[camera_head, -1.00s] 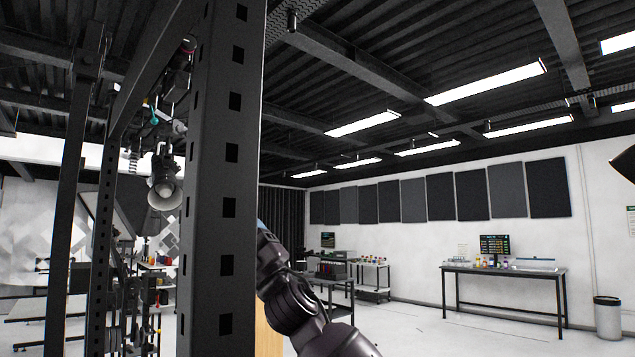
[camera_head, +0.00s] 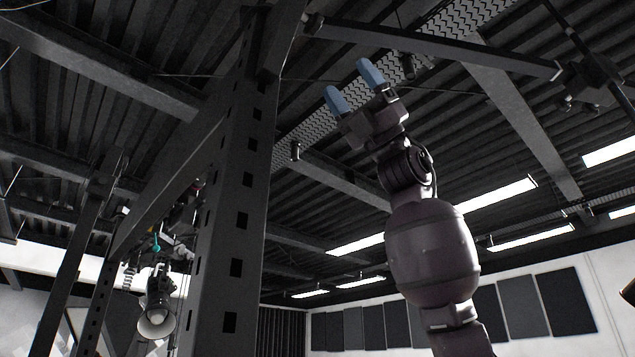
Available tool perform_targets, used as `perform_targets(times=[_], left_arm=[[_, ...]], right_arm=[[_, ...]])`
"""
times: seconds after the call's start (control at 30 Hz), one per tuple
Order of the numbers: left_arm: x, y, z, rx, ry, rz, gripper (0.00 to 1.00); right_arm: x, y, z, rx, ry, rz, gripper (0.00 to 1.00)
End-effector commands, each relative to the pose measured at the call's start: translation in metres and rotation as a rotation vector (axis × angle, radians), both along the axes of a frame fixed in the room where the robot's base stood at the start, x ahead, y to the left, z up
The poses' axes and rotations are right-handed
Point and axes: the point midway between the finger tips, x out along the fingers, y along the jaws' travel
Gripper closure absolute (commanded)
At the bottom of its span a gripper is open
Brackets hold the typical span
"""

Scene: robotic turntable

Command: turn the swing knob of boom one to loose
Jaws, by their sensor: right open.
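A dark boom (camera_head: 440,48) runs across the upper right from near the top of the upright post (camera_head: 235,220). A small dark knob-like part (camera_head: 314,22) sits at its post end; I cannot tell whether this is the swing knob of boom one, or how it is set. My right gripper (camera_head: 348,78) is raised, with two blue fingertips apart and nothing between them. In the picture it appears just below the boom, to the right of the knob-like part; no contact shows. My left gripper is out of view.
A dark device (camera_head: 590,80) is at the boom's right end. A small cylinder (camera_head: 295,150) shows beside the post. A lamp (camera_head: 156,312) and cables hang behind the post at left. Ceiling beams and lit strip lights (camera_head: 497,193) fill the background.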

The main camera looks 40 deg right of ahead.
Motion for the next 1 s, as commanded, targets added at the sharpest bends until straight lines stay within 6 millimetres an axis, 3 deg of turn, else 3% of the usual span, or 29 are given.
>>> perform_targets(times=[0.17, 0.7, 1.0], left_arm=[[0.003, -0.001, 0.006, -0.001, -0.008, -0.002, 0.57], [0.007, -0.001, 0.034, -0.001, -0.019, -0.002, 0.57], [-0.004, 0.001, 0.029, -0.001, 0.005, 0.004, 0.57]], right_arm=[[-0.007, 0.005, 0.011, -0.004, -0.011, -0.004, 0.33], [-0.011, 0.064, 0.07, -0.002, -0.011, -0.002, 0.33], [-0.011, 0.075, 0.08, -0.001, -0.01, -0.004, 0.33]])
